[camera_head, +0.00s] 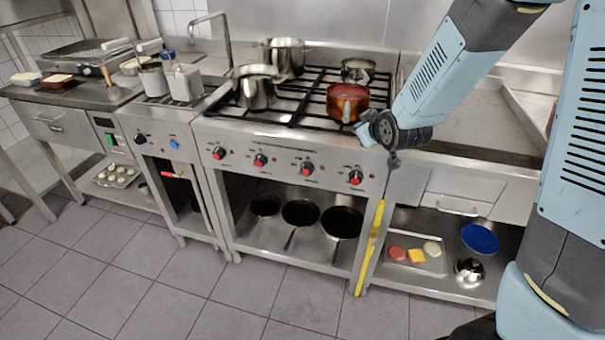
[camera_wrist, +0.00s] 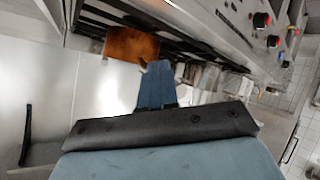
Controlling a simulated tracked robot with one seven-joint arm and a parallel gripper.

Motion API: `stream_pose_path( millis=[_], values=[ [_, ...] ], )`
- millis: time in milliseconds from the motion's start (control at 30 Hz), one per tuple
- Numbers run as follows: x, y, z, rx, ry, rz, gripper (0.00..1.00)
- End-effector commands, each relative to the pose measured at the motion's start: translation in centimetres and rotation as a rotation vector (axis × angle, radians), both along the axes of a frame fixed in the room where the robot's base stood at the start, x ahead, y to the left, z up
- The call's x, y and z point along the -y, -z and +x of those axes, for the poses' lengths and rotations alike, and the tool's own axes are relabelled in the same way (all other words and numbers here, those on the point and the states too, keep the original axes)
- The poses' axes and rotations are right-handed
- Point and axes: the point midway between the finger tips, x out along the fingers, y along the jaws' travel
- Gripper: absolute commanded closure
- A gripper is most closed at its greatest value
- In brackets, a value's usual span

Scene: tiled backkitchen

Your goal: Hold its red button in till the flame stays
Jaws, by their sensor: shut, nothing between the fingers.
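The stove's front panel (camera_head: 285,165) has a row of several dark knobs with red parts. The rightmost knob (camera_head: 356,177) is nearest my arm; others are at centre right (camera_head: 307,168), centre left (camera_head: 260,160) and far left (camera_head: 219,152). Knobs also show at upper right in the wrist view (camera_wrist: 262,20). Which red button is meant I cannot tell. My gripper (camera_head: 366,134) is shut and empty by the stove's front edge, above and apart from the rightmost knob. In the wrist view its blue fingers (camera_wrist: 157,72) are together. No flame is visible.
A copper-coloured pot (camera_head: 347,101) stands on the front right burner, close to my gripper; steel pots (camera_head: 255,90) stand on other burners. Pans (camera_head: 300,212) lie on the shelf below. A yellow strip (camera_head: 370,248) runs down the stove's right leg. The floor in front is clear.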

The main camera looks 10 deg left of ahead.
Motion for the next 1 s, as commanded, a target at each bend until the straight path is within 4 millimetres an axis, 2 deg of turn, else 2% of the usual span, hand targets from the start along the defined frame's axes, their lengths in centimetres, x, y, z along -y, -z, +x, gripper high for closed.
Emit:
stream_pose_path(
  millis=[33, 233, 467, 700, 1000],
  values=[
    [-1.1, 1.4, 0.2, 0.017, -0.023, -0.007, 1.00],
    [-5.2, 5.4, 0.4, 0.119, -0.112, -0.029, 1.00],
    [-9.7, 10.5, -0.9, 0.248, -0.215, -0.053, 1.00],
    [-13.5, 15.8, -3.8, 0.390, -0.312, -0.071, 1.00],
    [-15.8, 20.5, -7.9, 0.536, -0.395, -0.082, 1.00]
  ],
)
